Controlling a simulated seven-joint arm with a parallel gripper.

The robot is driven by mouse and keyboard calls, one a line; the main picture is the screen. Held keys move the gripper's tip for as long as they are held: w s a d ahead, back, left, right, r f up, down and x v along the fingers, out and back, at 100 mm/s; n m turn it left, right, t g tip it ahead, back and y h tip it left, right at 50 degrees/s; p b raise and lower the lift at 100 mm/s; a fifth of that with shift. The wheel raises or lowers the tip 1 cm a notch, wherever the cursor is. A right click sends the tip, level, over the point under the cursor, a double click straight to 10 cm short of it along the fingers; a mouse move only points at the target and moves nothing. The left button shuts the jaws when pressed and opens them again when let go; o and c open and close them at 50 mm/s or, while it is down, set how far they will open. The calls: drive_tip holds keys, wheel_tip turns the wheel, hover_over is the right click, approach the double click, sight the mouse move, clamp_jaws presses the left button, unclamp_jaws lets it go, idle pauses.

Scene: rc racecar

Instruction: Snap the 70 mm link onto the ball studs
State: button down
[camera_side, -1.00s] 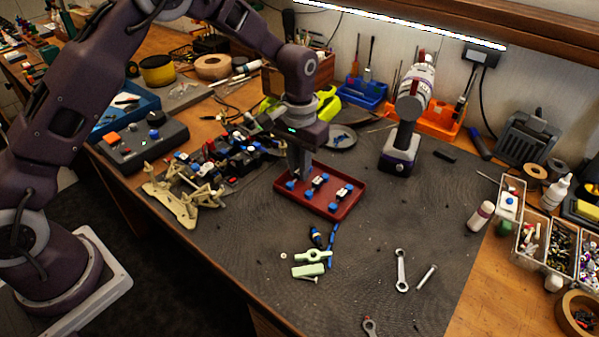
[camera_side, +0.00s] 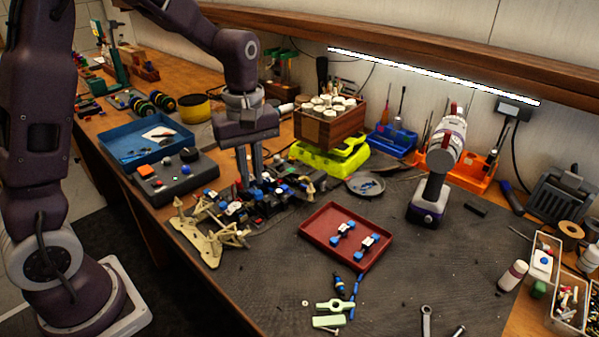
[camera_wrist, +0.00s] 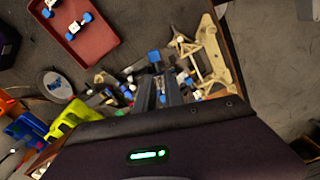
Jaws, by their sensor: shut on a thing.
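My gripper (camera_side: 249,182) points down over the dark car chassis (camera_side: 284,194), shut on a small link with blue ends. In the wrist view, a blue end (camera_wrist: 154,56) shows just beyond the fingertips of my gripper (camera_wrist: 161,80). The fingers hide most of this link. The side view does not show whether it touches the chassis. Cream suspension parts (camera_side: 197,243) stick out at the chassis's near left end. Two more blue-ended links, one left (camera_side: 343,229) and one right (camera_side: 368,241), lie in the red tray (camera_side: 318,246). I cannot make out the ball studs.
A grey box with coloured buttons (camera_side: 178,180) stands left of the chassis. A yellow-green stand (camera_side: 330,163) and a wooden crate of bottles (camera_side: 328,122) are behind it. A power driver (camera_side: 433,190) stands right of the tray. The mat right of the tray is mostly clear.

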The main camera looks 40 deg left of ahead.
drive_tip(key=s+n, duration=0.1)
drive_tip(key=s+a+n, duration=0.1)
drive_tip(key=s+n, duration=0.1)
drive_tip(key=shift+s+a+n, duration=0.3)
drive_tip(key=shift+s+n, duration=0.05)
drive_tip(key=shift+n, duration=0.05)
drive_tip(key=shift+f, duration=0.1)
drive_tip(key=shift+f, duration=2.9)
drive_tip(key=shift+f, duration=1.05)
drive_tip(key=c, duration=1.3)
unclamp_jaws()
drive_tip(key=shift+c, duration=0.2)
wheel_tip(320, 180, up, 7)
